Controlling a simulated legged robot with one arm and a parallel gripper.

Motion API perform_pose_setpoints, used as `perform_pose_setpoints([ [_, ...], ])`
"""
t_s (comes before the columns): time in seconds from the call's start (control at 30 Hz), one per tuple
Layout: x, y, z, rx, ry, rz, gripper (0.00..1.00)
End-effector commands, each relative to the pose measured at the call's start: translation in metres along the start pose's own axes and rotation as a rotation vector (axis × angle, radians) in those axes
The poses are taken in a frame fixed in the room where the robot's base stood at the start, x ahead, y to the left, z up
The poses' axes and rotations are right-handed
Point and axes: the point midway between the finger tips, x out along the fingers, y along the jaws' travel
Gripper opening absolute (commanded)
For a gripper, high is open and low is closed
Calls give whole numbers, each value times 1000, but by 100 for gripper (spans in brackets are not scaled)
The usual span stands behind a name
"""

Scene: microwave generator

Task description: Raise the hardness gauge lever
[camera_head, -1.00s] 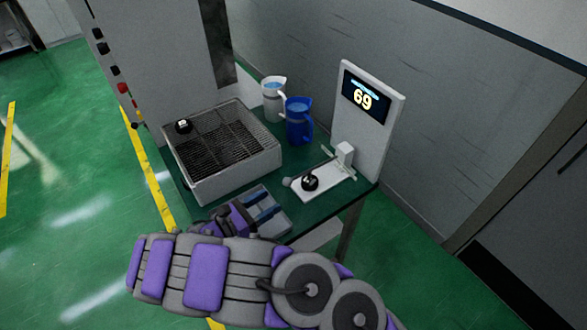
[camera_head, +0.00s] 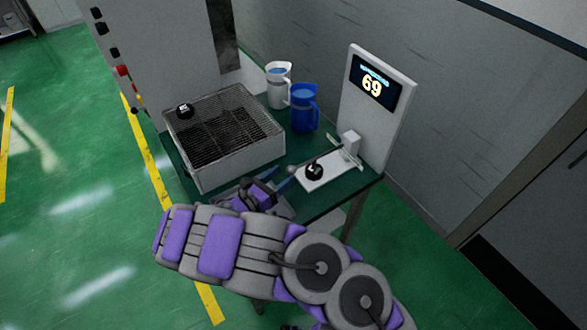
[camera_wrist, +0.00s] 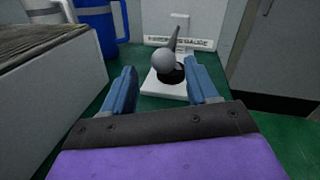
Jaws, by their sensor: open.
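The hardness gauge (camera_head: 375,100) is a white upright panel with a screen reading 69 and a white base plate (camera_head: 327,174). Its grey lever ends in a ball (camera_wrist: 163,61), which points toward me in the wrist view. A black round piece (camera_head: 313,171) lies on the base plate and is partly hidden behind the ball in the wrist view. My gripper (camera_wrist: 163,82) is open, its blue fingers on either side of the ball's line of approach. The ball appears just beyond the fingertips, between them in the picture; contact cannot be made out. My arm partly hides the gripper (camera_head: 281,188) in the head view.
A grey basket with a dark grate (camera_head: 240,160) stands left of the gauge, with a black round piece (camera_head: 185,110) on it. A white jug (camera_head: 279,88) and a blue jug (camera_head: 303,110) stand behind. The green table (camera_head: 350,185) ends just right of the gauge.

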Motion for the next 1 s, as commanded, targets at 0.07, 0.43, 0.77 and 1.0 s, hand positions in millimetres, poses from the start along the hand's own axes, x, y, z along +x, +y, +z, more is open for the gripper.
perform_pose_setpoints([
  [0.07, 17, -1, -2, 3, 2, -3, 58],
  [0.43, 57, -1, 0, 4, 1, -1, 58],
  [0.77, 58, 0, 1, 2, 0, 0, 57],
  [1.0, 60, -1, 1, 3, 1, 0, 34],
])
